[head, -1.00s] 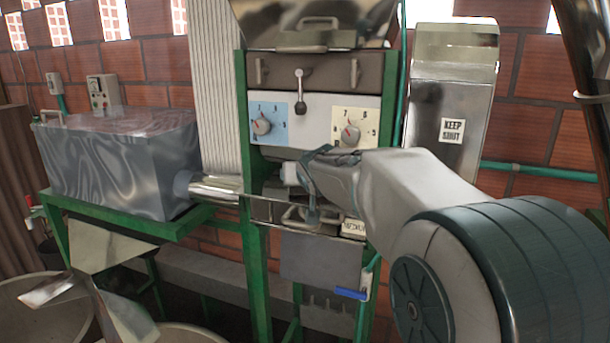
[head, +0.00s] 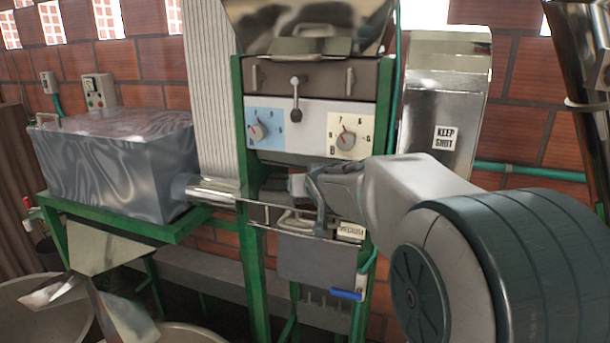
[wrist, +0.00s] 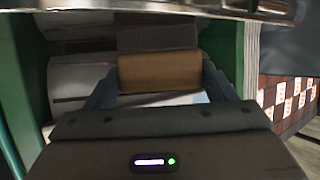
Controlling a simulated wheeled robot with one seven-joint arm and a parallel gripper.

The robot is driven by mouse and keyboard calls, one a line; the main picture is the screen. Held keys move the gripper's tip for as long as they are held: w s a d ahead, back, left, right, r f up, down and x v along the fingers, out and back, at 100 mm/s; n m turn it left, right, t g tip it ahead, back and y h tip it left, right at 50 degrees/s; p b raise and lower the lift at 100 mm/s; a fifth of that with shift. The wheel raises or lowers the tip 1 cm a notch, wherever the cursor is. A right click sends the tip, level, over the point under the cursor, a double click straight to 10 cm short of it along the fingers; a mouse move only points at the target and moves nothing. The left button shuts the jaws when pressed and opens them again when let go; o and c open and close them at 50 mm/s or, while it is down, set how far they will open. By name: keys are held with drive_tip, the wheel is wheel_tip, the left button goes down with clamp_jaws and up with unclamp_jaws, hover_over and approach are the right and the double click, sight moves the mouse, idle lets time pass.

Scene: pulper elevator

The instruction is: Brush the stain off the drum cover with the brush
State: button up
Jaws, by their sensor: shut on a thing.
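My gripper (head: 306,190) is in front of the green-framed machine, just below its dial panel. In the wrist view its two fingers (wrist: 158,84) are shut on a tan-brown block, which I take for the brush (wrist: 158,70). Only a small pale bit of the brush (head: 297,184) shows in the head view. A dark, shiny surface (head: 268,180) behind the gripper may be the drum cover; my gripper and arm hide part of it. I cannot make out the stain, nor whether the brush touches the surface.
The panel has two dials (head: 257,131) (head: 346,139) and a lever (head: 296,100) between them. A metal tank (head: 115,160) stands left, joined by a pipe (head: 212,190). Below my gripper are a drawer-like handle (head: 292,218) and a blue-handled part (head: 348,294). Green posts flank the opening.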

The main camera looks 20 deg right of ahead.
drive_tip(key=shift+s+d+r+p, duration=0.1)
drive_tip(key=shift+s+d+p, duration=0.45)
drive_tip(key=shift+p, duration=0.4)
drive_tip(key=shift+s+d+p, duration=0.3)
drive_tip(key=shift+d+p, duration=0.45)
drive_tip(key=shift+p, duration=0.15)
drive_tip(key=shift+s+d+f, duration=0.15)
drive_tip(key=shift+s+d, duration=0.3)
drive_tip(key=shift+d, duration=0.2)
drive_tip(key=shift+s+d+f, duration=0.1)
drive_tip(key=shift+s+d, duration=0.35)
drive_tip(key=shift+d, duration=0.15)
drive_tip(key=shift+s+d, duration=0.35)
drive_tip(key=shift+d, duration=0.2)
drive_tip(key=shift+s+d, duration=0.35)
drive_tip(key=shift+d, duration=0.2)
drive_tip(key=shift+s+r, duration=0.2)
drive_tip(key=shift+s+a+f, duration=0.15)
drive_tip(key=shift+s+a, duration=0.25)
drive_tip(key=shift+s, duration=0.05)
drive_tip(key=shift+a, duration=0.1)
